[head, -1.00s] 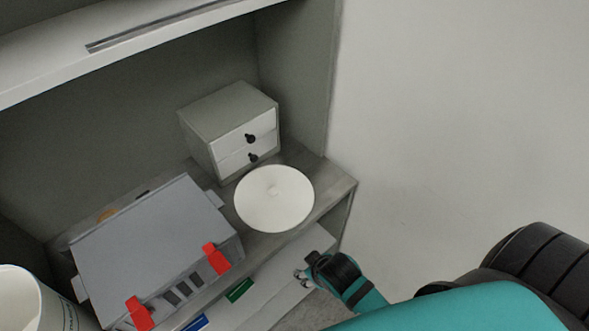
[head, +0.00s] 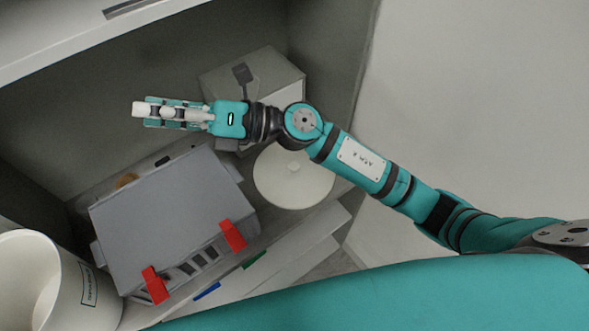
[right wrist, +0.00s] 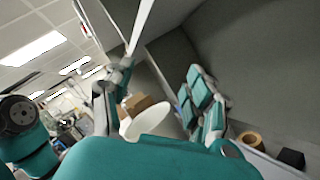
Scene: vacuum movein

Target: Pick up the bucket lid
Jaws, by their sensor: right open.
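The bucket lid (head: 293,183) is a round white disc with a small knob. It lies flat on the shelf, right of the grey box and in front of the small drawer cabinet. My right arm crosses above the lid's back edge and hides part of it. My right gripper (head: 150,111) is left of the lid, above and behind the grey box, pointing left. It is open and empty; its fingers also show apart in the right wrist view (right wrist: 160,95). The white bucket (head: 75,295) stands at the lower left. My left gripper is not in view.
A grey box (head: 165,215) with red latches (head: 232,235) fills the shelf's middle. The small drawer cabinet (head: 250,72) stands behind the lid, partly hidden by my arm. A shelf board runs above at the upper left. The wall at right is bare.

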